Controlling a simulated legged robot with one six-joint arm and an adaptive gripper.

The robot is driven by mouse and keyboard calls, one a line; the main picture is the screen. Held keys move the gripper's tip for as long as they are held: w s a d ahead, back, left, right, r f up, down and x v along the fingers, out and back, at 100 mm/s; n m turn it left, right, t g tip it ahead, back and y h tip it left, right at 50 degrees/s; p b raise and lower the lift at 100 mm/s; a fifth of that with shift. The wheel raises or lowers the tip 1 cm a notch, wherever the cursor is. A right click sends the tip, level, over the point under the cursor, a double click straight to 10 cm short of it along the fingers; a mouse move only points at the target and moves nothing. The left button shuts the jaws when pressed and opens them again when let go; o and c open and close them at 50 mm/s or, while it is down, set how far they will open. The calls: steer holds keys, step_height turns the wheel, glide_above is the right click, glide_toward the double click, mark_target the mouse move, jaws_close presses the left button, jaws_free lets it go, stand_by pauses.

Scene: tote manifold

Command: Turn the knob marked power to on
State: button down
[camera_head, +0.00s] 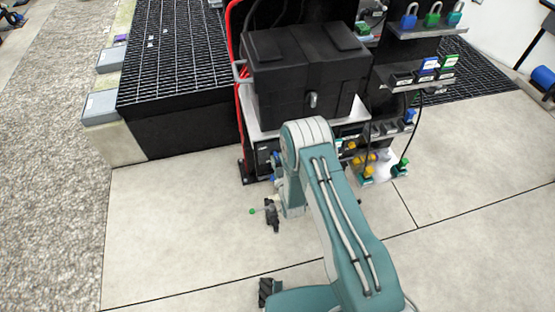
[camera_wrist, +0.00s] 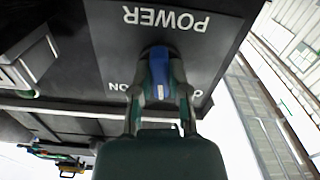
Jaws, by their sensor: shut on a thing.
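The power knob (camera_wrist: 159,72) is blue and sits on a dark panel (camera_wrist: 105,40). The word POWER is upside down above it in the wrist view. The word ON is to the knob's left, and a partly hidden label is to its right. My gripper (camera_wrist: 159,88) is shut on the knob, one finger on each side. The knob's blue bar stands nearly upright in the wrist picture; which mark it points at I cannot tell. In the head view my arm hides the knob and the fingertips.
A black box (camera_head: 305,70) stands on the rack above my arm. Padlocks (camera_head: 433,16) and tagged units (camera_head: 427,68) sit on shelves to the right. Yellow fittings (camera_head: 368,165) are low on the rack. A dark grating (camera_head: 180,50) is at left.

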steer(key=m, duration=0.5)
steer(key=shift+w+m, duration=0.1)
steer(key=shift+m, duration=0.2)
steer(key=m, duration=0.5)
steer(key=shift+m, duration=0.3)
steer(key=c, duration=0.6)
jaws_free()
steer(key=shift+w, duration=0.15)
steer(key=shift+s, duration=0.2)
steer(key=v, duration=1.1)
steer(key=shift+s+d, duration=0.1)
steer(key=shift+s, duration=0.25)
